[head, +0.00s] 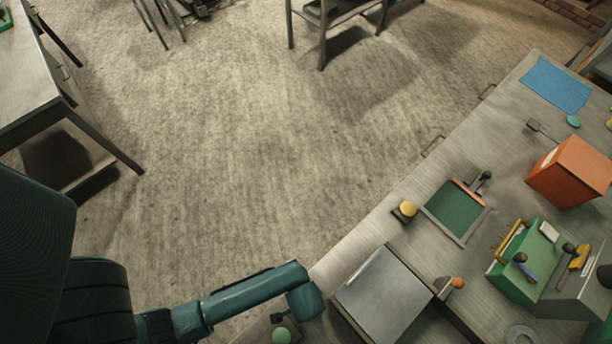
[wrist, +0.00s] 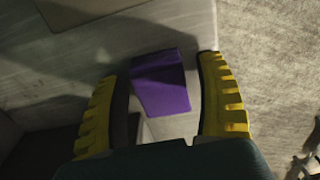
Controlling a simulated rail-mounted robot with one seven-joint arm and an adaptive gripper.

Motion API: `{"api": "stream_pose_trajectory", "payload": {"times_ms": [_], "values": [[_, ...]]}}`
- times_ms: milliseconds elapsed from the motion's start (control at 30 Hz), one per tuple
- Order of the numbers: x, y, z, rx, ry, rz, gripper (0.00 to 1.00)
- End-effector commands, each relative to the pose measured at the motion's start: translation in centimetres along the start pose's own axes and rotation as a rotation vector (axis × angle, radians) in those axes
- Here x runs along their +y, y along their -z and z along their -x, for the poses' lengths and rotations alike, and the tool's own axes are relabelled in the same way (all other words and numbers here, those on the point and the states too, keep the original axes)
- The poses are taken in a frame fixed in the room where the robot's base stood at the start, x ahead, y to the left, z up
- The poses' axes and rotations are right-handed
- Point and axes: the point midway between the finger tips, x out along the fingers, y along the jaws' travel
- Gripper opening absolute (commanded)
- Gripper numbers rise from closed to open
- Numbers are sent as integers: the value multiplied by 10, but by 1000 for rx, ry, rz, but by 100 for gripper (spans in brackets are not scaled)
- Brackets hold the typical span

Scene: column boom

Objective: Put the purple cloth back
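The purple cloth (wrist: 165,80) shows in the wrist view as a small folded block on a grey surface (wrist: 80,40). My gripper (wrist: 160,68) is open, with one yellow finger on each side of the cloth in the picture. A gap shows between the cloth and each finger, wider on the right. I cannot tell how far the fingertips are above the surface. In the head view I see neither the cloth nor my gripper.
A grey workbench (head: 378,222) runs along the right of the head view. It carries a blue mat (head: 555,86), an orange box (head: 574,172), a green tray (head: 455,212), a green caddy (head: 520,285) and a flat grey panel (head: 383,298). Open floor (head: 240,150) lies left of it.

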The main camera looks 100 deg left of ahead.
Motion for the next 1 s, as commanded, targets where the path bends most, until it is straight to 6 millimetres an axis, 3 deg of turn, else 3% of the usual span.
{"api": "stream_pose_trajectory", "payload": {"times_ms": [233,333,700,833,1000], "values": [[0,0,2,1,0,0,71],[0,1,11,3,-1,0,71],[0,0,98,3,-1,0,71],[0,1,117,2,0,0,71],[0,0,123,-1,0,0,71]]}}
